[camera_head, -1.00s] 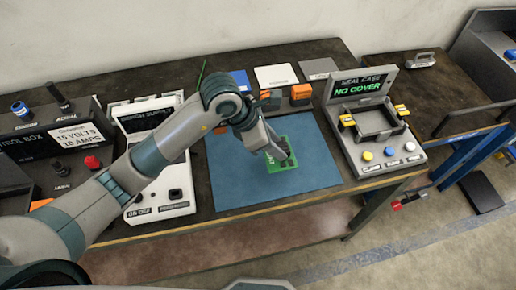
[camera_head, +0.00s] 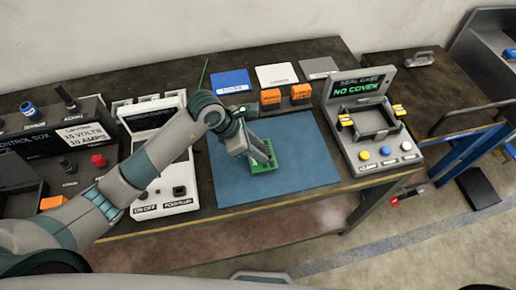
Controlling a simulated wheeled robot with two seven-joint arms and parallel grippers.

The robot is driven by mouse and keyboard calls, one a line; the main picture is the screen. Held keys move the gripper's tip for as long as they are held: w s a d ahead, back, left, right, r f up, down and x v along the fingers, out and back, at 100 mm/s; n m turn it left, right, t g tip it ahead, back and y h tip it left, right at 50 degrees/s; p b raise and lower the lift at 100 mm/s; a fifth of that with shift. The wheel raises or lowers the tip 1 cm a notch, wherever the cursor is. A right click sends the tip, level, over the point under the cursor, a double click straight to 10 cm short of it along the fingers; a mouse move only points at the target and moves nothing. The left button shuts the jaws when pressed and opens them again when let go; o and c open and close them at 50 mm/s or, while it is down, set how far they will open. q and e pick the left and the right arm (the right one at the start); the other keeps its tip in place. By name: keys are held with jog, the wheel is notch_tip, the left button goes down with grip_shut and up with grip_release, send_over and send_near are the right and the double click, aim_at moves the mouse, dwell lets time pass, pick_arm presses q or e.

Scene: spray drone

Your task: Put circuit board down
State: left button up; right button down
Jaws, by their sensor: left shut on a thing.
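My right gripper is not in view.
A seal case station (camera_head: 358,150) reading "NO COVER" stands right of the mat. A white power supply (camera_head: 178,207) and a dark control box (camera_head: 50,150) stand on the left. Orange boxes (camera_head: 301,92) and blue, white and grey plates lie behind. Much of the mat is clear.

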pick_arm(q)
jog(key=shift+f, duration=0.85)
jog(key=shift+f, duration=0.1)
jog(key=o, duration=1.1)
jog(key=shift+a+r, duration=0.1)
jog(key=shift+r, duration=0.15)
